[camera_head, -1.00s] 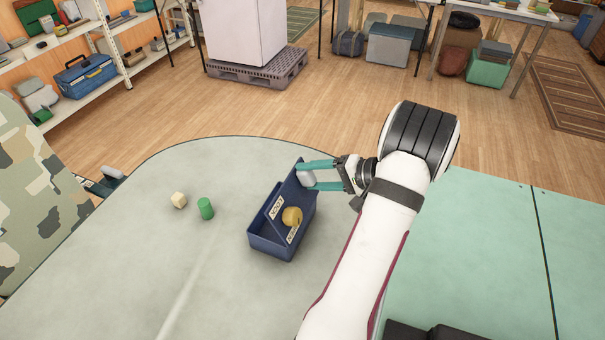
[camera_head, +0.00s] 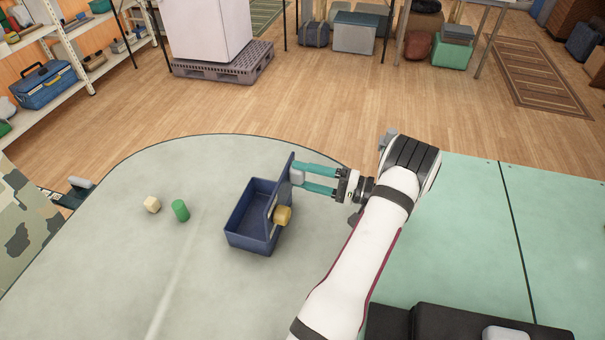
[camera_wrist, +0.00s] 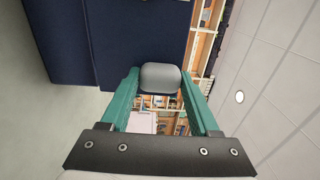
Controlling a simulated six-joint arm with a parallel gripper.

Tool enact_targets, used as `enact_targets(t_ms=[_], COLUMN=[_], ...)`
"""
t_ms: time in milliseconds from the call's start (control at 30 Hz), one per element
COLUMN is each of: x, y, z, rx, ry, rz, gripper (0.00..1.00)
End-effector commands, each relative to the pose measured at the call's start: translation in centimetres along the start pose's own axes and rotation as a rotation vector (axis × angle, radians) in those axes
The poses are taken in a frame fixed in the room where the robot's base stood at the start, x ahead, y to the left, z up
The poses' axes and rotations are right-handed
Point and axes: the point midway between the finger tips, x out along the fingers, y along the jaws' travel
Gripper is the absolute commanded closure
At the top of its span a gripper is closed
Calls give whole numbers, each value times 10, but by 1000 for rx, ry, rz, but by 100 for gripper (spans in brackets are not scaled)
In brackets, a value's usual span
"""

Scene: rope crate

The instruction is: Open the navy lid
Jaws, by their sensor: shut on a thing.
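The navy crate (camera_head: 232,239) stands on the pale table with its inside partly showing. Its navy lid (camera_head: 279,187) stands steeply up along the crate's right side; it also fills the upper left of the wrist view (camera_wrist: 135,35). My gripper (camera_head: 298,178) reaches in from the right. Its teal fingers are shut on the lid's grey handle (camera_wrist: 160,77), near the lid's upper end. A yellow round piece (camera_head: 283,215) shows against the lid's right face, low down; I cannot tell how it is fixed.
Dark equipment (camera_head: 440,325) is at the bottom right.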

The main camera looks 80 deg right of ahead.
Motion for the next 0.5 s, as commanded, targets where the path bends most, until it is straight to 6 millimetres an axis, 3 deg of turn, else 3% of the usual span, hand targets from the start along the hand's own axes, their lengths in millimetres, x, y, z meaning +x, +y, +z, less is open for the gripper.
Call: enact_targets(t_ms=[300, 333, 500], x=[1, 1, 1], y=[1, 1, 1], z=[2, 2, 2], rx=[7, 7, 5], ry=[-7, -8, -5], rz=[0, 1, 0], gripper=[100, 36, 7])
